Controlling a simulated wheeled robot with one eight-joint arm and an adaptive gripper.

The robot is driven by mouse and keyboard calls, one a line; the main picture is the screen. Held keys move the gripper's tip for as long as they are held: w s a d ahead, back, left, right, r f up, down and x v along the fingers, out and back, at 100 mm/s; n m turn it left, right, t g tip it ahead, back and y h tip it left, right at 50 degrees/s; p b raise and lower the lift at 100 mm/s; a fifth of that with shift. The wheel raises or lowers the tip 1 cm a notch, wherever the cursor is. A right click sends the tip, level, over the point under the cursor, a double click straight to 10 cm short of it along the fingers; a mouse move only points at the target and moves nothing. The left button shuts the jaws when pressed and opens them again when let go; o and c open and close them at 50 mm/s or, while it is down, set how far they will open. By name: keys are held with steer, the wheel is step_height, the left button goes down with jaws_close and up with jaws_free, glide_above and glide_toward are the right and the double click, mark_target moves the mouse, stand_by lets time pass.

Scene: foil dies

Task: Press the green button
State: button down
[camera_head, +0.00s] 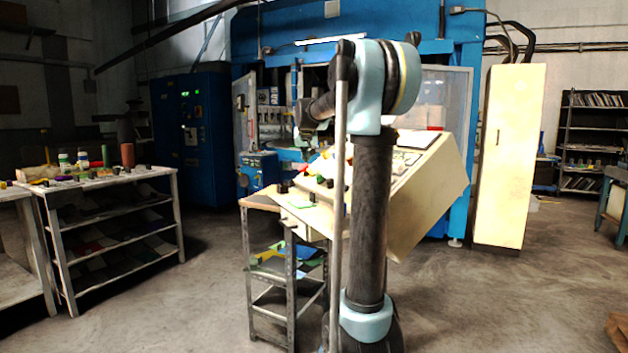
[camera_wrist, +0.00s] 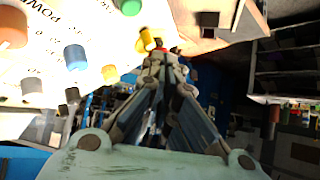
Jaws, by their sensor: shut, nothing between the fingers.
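A cream control panel (camera_head: 430,185) stands behind my arm in the head view, with small coloured buttons partly hidden by the arm. In the wrist view its pale face (camera_wrist: 50,45) fills the upper left. A green button (camera_wrist: 131,6) is at the top edge of that view, partly cut off. My gripper (camera_wrist: 163,52) is shut and empty, its fingertips below and right of the green button in the picture. A yellow button (camera_wrist: 148,40) shows just beside the fingertips; I cannot tell whether they touch it. The fingers are not clear in the head view.
Blue (camera_wrist: 75,57), orange (camera_wrist: 13,25) and small yellow (camera_wrist: 110,72) buttons are on the same panel. A metal-legged stand (camera_head: 290,270) is beside the panel. A shelf bench (camera_head: 115,230) is at left, a cream cabinet (camera_head: 508,155) at right. Open floor lies between.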

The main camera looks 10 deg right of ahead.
steer(key=w, duration=0.2)
steer(key=shift+w+a+r, duration=0.2)
steer(key=shift+w+r, duration=0.2)
steer(key=shift+a, duration=0.1)
glide_above(316, 178)
steer(key=shift+s+a+f, duration=0.1)
steer(key=shift+a+f, duration=0.1)
steer(key=shift+f, duration=1.6)
steer(key=shift+s+a+f, duration=0.1)
steer(key=shift+a+f, duration=0.1)
steer(key=shift+f, duration=1.6)
steer(key=shift+w+d+f, duration=0.15)
steer(key=shift+d+f, duration=0.35)
steer(key=shift+f, duration=0.2)
steer(key=shift+a+r, duration=0.5)
steer(key=shift+r, duration=0.25)
steer(key=shift+s+a+r, duration=0.1)
steer(key=shift+s+r, duration=0.05)
steer(key=shift+s, duration=0.05)
